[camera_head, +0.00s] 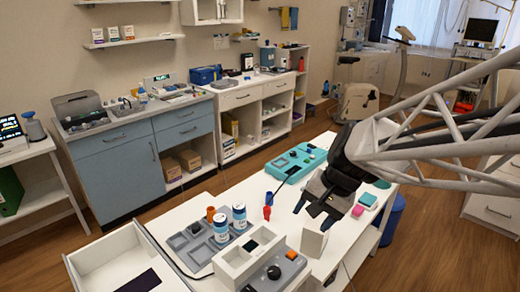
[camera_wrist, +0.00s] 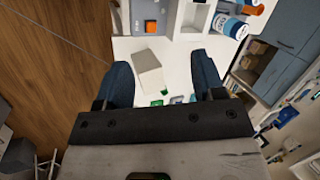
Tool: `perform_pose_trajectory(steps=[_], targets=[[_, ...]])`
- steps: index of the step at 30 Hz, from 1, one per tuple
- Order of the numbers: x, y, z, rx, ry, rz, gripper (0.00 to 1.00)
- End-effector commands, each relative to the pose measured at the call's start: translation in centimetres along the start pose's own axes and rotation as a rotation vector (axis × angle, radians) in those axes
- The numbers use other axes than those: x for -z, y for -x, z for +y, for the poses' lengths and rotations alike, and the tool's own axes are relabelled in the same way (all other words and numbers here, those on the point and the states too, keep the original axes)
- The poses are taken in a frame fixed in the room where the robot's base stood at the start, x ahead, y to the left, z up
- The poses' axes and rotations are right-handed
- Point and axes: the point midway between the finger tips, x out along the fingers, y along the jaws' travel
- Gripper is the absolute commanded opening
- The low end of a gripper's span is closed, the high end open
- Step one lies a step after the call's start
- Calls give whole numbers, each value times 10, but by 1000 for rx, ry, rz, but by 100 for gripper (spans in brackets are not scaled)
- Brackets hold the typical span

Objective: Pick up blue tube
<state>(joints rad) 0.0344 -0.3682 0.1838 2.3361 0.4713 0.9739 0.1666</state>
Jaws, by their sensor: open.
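A small upright blue tube-like piece (camera_head: 268,198) stands on the white table in the head view, just behind a small red piece (camera_head: 266,212). I cannot be sure that it is the blue tube. My gripper (camera_head: 313,212) is open and empty above the table, to the right of the blue piece and apart from it. In the wrist view the two dark fingers of my gripper (camera_wrist: 163,82) are spread, with a white block (camera_wrist: 148,72) seen between them. The blue piece cannot be made out clearly in the wrist view.
The white block (camera_head: 313,240) stands below my gripper. Two white-and-blue bottles (camera_head: 239,217) and an orange cup (camera_head: 211,214) stand at grey trays on the left. A turquoise tray (camera_head: 300,160) lies behind. A box with a black knob (camera_head: 273,272) is in front.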

Motion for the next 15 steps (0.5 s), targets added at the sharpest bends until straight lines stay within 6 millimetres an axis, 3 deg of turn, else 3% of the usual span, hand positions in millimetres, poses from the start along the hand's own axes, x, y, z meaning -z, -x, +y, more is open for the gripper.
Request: perform_pose_trajectory(steps=[15], targets=[[96,-60,-59,228,-407,-185,63]])
